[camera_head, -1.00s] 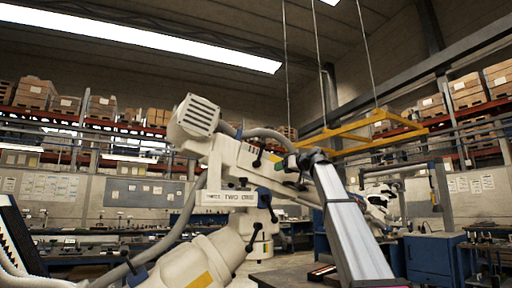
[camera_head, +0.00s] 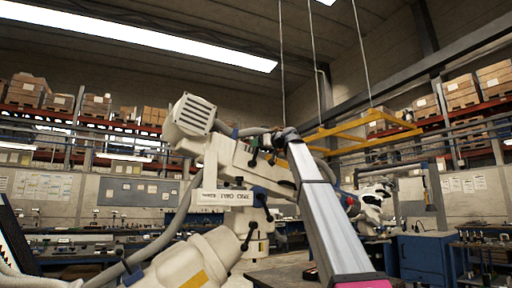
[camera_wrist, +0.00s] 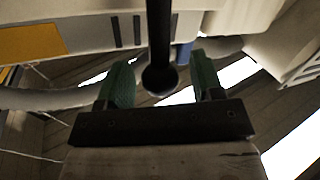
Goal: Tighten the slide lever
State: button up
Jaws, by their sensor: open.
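The cream-white microscope arm (camera_head: 232,160) stands mid-picture in the head view, with several black levers on it. Two short black levers (camera_head: 253,159) hang from its upper beam near my gripper (camera_head: 284,138); others sit lower at its joints. In the wrist view my gripper (camera_wrist: 158,88) is open, with green finger pads apart. A black lever with a round knob (camera_wrist: 159,78) hangs from the cream body into the gap between the fingers, seemingly touching neither. I cannot tell for certain which lever in the head view this is, or whether it is the slide lever.
Grey cables (camera_head: 185,205) loop beside the microscope arm. A yellow hanging frame (camera_head: 365,142) is behind my arm. A blue cabinet (camera_head: 428,258) stands at right, with workbenches behind. Shelves of boxes (camera_head: 462,92) line the walls.

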jog(key=shift+x, duration=1.05)
